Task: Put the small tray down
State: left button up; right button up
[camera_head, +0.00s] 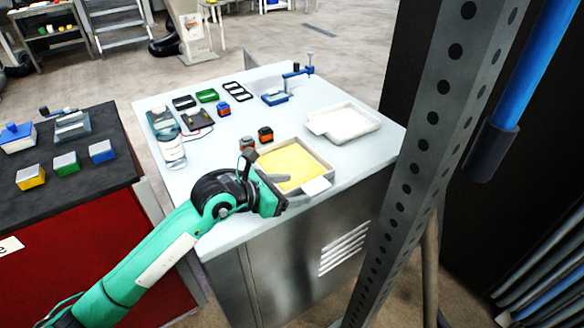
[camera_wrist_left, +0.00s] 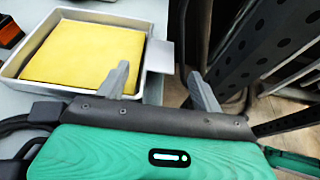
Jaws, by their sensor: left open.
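The small tray (camera_head: 325,171) with a yellow sheet (camera_head: 292,164) in it rests on the light-topped cabinet, near its front edge. It has a flat tab handle (camera_head: 316,186) at its front right. In the left wrist view the tray (camera_wrist_left: 22,50) lies at the upper left, with its tab (camera_wrist_left: 160,56) above the gap between my fingers. My left gripper (camera_head: 279,190) is open and beside the tray's near side; in the left wrist view its two fingers (camera_wrist_left: 158,88) are spread with nothing between them. My right gripper is not in view.
A white tray (camera_head: 347,122) lies farther back on the cabinet top (camera_head: 225,160). Small orange-and-black blocks (camera_head: 265,134), a clear jar (camera_head: 172,152) and a blue clamp tool (camera_head: 277,97) stand behind. A perforated metal post (camera_head: 420,150) rises close on the right.

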aim_at(316, 185)
pick_arm(q)
jog(key=shift+x, duration=1.05)
jog(key=p+x, duration=0.1)
jog(key=x, duration=0.2)
jog(key=shift+w+d, duration=0.15)
jog(key=shift+d, duration=0.15)
jog(key=shift+w+d+f, duration=0.25)
jog(key=shift+d+f, duration=0.05)
jog(key=shift+r, duration=0.1)
grip_shut()
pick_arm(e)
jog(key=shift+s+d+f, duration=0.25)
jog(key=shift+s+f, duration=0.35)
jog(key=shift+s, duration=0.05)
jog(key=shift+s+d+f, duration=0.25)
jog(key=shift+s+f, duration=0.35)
